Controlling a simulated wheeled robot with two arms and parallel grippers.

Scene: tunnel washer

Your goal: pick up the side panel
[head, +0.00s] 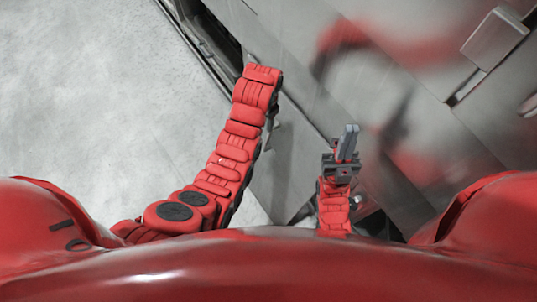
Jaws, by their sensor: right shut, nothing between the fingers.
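A large, smooth grey metal surface (300,100) fills the middle and right of the head view and mirrors my red arms in blurred form. I cannot tell which part of it, if any, is the side panel. My right gripper (348,143) is in front of this surface, right of centre, with its two grey fingers together and nothing between them. I cannot tell whether its tips touch the metal. My left arm reaches up from the lower left and bends over at its far end.
A grey block-shaped handle or bracket (495,38) is on the metal at the upper right. A dark slot or rail edge (207,45) runs along the metal's left side. Bare, pale concrete floor (90,90) lies open at the left.

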